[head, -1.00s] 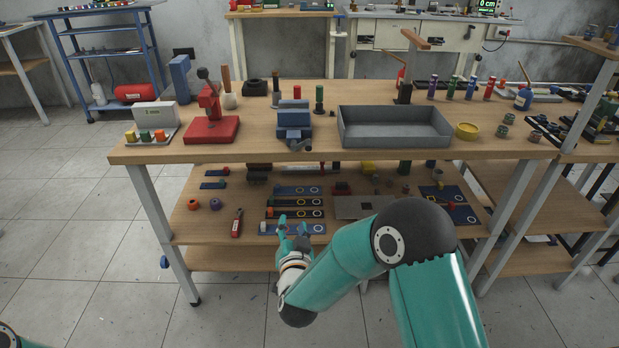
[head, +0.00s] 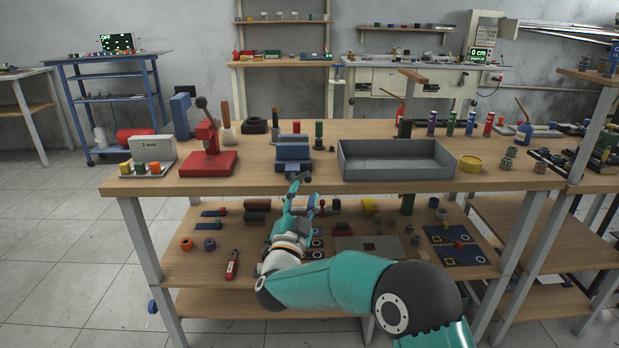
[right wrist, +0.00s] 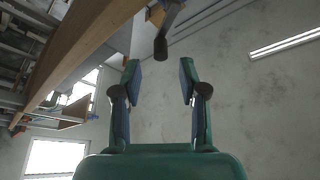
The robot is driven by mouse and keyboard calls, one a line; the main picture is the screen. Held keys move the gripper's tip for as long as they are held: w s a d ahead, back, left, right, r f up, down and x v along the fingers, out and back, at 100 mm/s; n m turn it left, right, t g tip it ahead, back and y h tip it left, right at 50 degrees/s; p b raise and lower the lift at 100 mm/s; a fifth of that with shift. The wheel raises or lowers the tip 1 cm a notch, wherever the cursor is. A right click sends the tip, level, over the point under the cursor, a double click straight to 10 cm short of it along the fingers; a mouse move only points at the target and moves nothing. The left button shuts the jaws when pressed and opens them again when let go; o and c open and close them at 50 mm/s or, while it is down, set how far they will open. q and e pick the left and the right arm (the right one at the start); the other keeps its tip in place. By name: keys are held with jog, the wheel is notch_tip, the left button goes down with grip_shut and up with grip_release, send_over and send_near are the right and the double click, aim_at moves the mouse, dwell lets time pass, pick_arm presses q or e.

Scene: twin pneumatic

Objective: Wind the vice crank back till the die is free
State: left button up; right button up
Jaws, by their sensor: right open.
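The blue-grey vice (head: 293,153) stands at the front edge of the workbench in the head view. Its dark crank (head: 303,180) hangs in front of the bench edge. I cannot make out the die clearly at this size. My right gripper (head: 300,196) is open just below the crank and partly overlaps it in the picture. In the right wrist view, the open fingers (right wrist: 160,88) have nothing between them, and the dark crank handle (right wrist: 161,46) hangs just beyond their tips, roughly centred. My left gripper is not in view.
A red hand press (head: 207,150) stands left of the vice. A grey tray (head: 395,174) stands close on its right. The bench's front edge (head: 240,187) lies above my right forearm. The lower shelf (head: 190,263) carries several small parts.

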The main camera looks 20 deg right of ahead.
aim_at(307, 182)
jog(key=x, duration=0.6)
jog(key=shift+w+d, duration=0.15)
jog(key=shift+w, duration=0.1)
grip_shut()
